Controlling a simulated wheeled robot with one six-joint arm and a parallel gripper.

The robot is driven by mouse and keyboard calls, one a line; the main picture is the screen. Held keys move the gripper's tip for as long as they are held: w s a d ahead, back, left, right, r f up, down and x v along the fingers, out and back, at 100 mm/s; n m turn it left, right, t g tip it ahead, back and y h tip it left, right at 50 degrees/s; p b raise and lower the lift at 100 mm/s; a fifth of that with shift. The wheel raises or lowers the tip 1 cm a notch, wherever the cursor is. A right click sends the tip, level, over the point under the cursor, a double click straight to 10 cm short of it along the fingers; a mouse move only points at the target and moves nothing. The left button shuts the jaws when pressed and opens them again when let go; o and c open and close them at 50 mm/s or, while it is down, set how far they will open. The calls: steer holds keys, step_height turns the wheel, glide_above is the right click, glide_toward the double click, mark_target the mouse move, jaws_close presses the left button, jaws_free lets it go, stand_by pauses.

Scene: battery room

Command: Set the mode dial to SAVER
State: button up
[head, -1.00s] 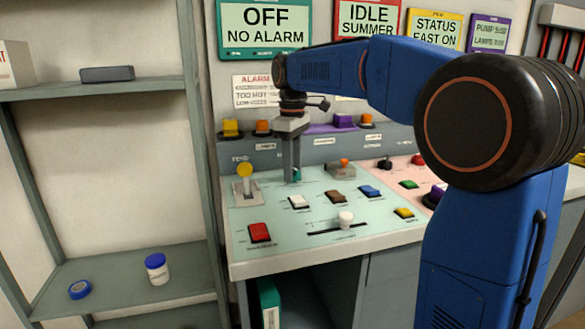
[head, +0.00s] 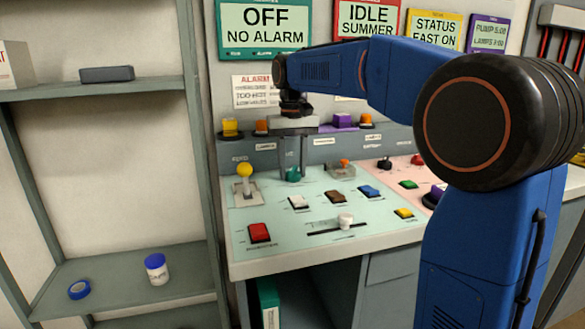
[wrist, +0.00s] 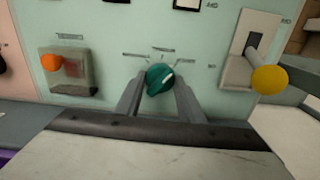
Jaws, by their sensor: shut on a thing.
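The mode dial is a teal knob (head: 292,175) on the pale green panel at the back left of the console. It also shows in the wrist view as a round teal knob (wrist: 160,78), with a light mark on its upper right side. Small labels surround it, too blurred to read. My gripper (head: 292,164) points down over the dial. In the wrist view my gripper's two fingers (wrist: 158,90) are on either side of the knob, closed on it. The fingers hide part of its sides.
A yellow-knobbed lever (head: 244,171) stands left of the dial. An orange-topped clear cover (head: 344,168) is to the right. A white button (head: 298,202), red button (head: 260,232) and slider (head: 345,220) lie nearer the front. The teal-framed screen (head: 264,28) reads OFF, NO ALARM.

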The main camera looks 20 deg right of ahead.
mark_target(293, 168)
steer(key=shift+m, duration=0.9)
steer(key=o, duration=1)
steer(key=shift+o, duration=0.2)
steer(key=shift+r, duration=0.1)
step_height(293, 168, up, 17)
steer(key=shift+r, duration=0.1)
